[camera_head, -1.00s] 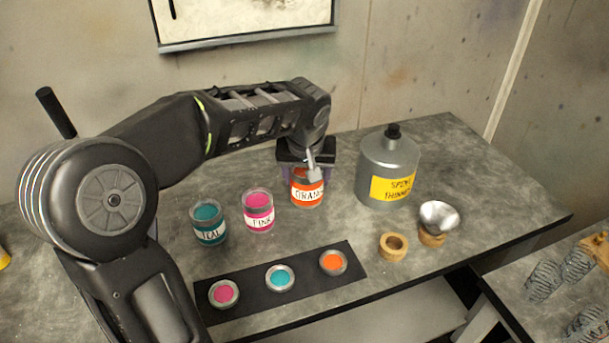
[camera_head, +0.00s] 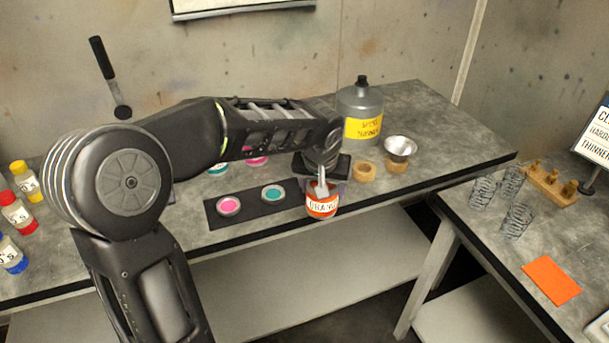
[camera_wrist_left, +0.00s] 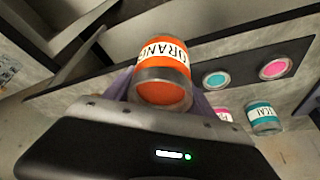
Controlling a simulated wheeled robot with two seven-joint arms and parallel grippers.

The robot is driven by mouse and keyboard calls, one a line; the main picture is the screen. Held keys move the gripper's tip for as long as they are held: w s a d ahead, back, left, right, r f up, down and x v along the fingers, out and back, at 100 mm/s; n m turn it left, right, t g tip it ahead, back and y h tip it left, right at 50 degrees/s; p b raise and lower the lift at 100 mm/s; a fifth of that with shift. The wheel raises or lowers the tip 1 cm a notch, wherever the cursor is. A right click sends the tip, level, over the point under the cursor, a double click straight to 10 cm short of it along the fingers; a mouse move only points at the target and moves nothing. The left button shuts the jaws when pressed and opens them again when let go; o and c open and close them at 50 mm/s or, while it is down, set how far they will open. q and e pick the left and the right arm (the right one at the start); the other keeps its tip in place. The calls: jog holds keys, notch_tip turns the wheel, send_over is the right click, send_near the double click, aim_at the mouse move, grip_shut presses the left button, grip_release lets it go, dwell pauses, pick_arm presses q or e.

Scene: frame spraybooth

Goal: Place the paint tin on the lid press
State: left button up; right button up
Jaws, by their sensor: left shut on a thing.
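The orange paint tin (camera_head: 322,206) has a white label and is held in my left gripper (camera_head: 322,186), near the front edge of the table. The tin (camera_wrist_left: 163,75) also shows in the left wrist view, between the fingers. It looks roughly upright in the head view and hides the right end of the black strip. I cannot make out a lid press for certain in these frames. My right gripper is not in view.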

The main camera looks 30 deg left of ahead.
pick_arm(q)
jog(key=d+f+m, duration=0.2)
jog(key=d+f, duration=0.1)
jog(key=d, duration=0.3)
jog(key=d+f+m+h, duration=0.1)
jog(key=d+f+m, duration=0.1)
jog(key=d+f, duration=0.2)
jog(key=shift+d+f+h, duration=0.3)
jog(key=shift+d, duration=0.9)
